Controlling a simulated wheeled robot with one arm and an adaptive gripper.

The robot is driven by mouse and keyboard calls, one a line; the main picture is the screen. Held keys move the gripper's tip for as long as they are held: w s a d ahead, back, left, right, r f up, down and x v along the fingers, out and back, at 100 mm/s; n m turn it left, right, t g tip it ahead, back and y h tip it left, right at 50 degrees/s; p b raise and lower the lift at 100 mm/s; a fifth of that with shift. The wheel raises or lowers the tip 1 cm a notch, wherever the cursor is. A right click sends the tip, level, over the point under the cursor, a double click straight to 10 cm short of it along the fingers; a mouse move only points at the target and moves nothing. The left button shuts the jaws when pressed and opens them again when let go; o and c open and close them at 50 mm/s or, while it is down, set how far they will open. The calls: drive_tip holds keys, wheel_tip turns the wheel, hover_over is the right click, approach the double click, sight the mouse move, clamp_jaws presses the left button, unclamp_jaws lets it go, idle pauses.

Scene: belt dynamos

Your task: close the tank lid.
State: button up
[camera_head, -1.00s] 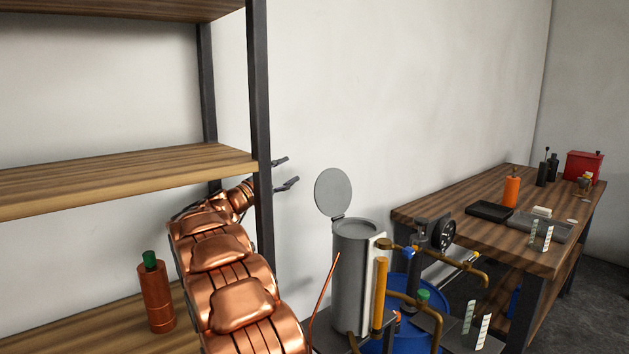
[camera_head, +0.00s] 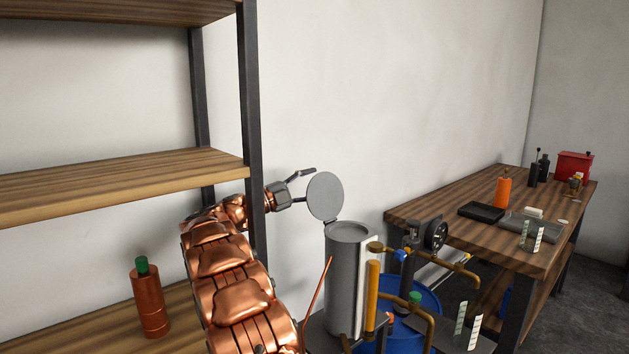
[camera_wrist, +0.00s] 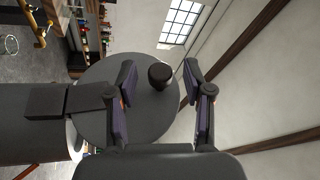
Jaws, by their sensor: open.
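The tank (camera_head: 345,285) is a grey upright cylinder, and its round grey lid (camera_head: 326,197) stands open, raised on a hinge above the rim. In the wrist view the lid (camera_wrist: 110,125) fills the middle as a dark disc, with the hinge on its left and the tank (camera_wrist: 28,135) beyond. A dark round knob (camera_wrist: 160,76) shows on the lid between my fingers. My gripper (camera_head: 303,185) is open just left of the lid, at its back side in the head view. It also shows in the wrist view (camera_wrist: 160,80). The lid hides part of one finger; contact cannot be told.
A wooden shelf (camera_head: 120,180) with a dark post stands left, beside my arm. An orange bottle (camera_head: 149,300) stands on its lower board. Pipes, a handwheel (camera_head: 436,235) and a blue drum (camera_head: 410,310) crowd the tank's right. A workbench (camera_head: 450,225) stands farther right.

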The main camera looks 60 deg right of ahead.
drive_tip(key=shift+s+d+r, duration=0.15)
drive_tip(key=shift+s+d, duration=0.25)
drive_tip(key=shift+d, duration=0.15)
clamp_jaws()
idle(0.5)
